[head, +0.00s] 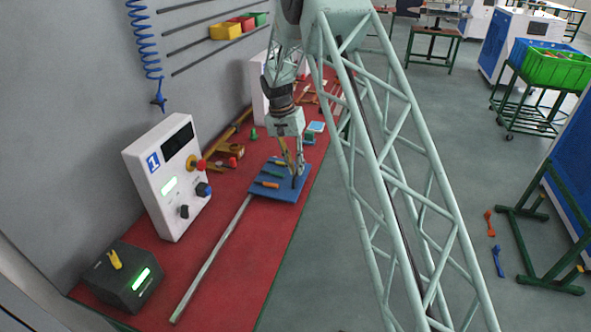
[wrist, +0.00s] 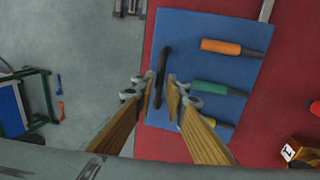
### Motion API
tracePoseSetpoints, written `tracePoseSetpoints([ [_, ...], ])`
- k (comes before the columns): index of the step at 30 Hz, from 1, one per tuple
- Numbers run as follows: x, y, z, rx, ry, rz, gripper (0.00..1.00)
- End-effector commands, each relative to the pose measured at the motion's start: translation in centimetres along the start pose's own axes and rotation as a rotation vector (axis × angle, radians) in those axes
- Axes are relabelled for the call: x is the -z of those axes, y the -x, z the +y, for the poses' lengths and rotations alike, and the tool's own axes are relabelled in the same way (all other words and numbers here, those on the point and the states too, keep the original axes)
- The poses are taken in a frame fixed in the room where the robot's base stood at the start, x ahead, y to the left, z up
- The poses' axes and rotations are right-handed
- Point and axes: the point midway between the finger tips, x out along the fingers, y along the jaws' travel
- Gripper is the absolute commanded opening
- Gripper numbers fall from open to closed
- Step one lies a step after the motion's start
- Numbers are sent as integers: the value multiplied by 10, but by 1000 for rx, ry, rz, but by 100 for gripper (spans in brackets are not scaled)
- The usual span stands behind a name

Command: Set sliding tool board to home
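The sliding tool board is a blue plate (head: 287,194) on the red bench in the head view, at the far end of a pale straight rail (head: 212,259). It fills the middle of the wrist view (wrist: 212,62). Three tools, orange (wrist: 232,48), green (wrist: 218,88) and yellow (wrist: 220,123), lie on it. A black bar handle (wrist: 163,62) stands along one edge. My gripper (head: 294,172) is low over the board. In the wrist view its fingertips (wrist: 161,84) are apart, one on each side of the handle; I cannot tell whether they touch it.
A white control box (head: 160,195) with knobs and a dark box (head: 123,278) with a yellow switch stand left of the rail. Small tools and blocks lie beyond the board. The bench edge and open grey floor are on the right.

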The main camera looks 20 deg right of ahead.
Motion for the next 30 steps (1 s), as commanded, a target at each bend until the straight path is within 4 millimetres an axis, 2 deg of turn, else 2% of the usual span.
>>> tracePoseSetpoints([
  [3, -1, -1, 0, -1, 0, -3, 21],
  [17, -2, 4, 0, -1, 0, -4, 21],
  [23, -2, 19, 0, 0, -1, -3, 21],
  [30, -2, 50, 0, -1, 0, -3, 21],
])
